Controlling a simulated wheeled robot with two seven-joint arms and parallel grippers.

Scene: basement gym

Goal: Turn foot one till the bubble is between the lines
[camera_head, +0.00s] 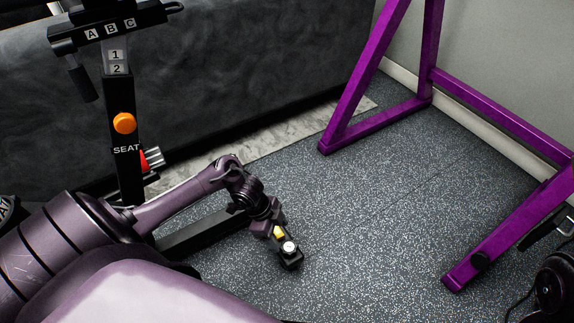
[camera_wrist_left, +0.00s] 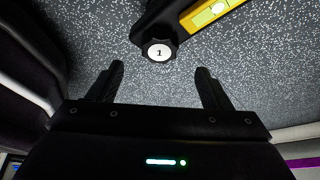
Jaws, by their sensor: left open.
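Foot one is a black knob with a white cap marked 1 (camera_wrist_left: 159,50), at the end of a black base bar (camera_head: 200,232). It also shows in the head view (camera_head: 289,247). Beside it on the bar is a yellow level (camera_wrist_left: 205,14) with a greenish vial; a pale bubble (camera_wrist_left: 219,7) shows in it, but I cannot make out where it lies between the lines. The level is small and yellow in the head view (camera_head: 279,232). My left gripper (camera_wrist_left: 161,72) is open and empty, its fingers pointing toward the knob, which appears just beyond and between the fingertips. My right gripper is not seen.
The bike's seat post (camera_head: 122,165), with an orange knob (camera_head: 124,123) and a red part, stands at left. A purple frame (camera_head: 377,130) stands at right. A dark padded surface (camera_head: 250,60) is behind. The speckled floor (camera_head: 370,220) right of the foot is clear.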

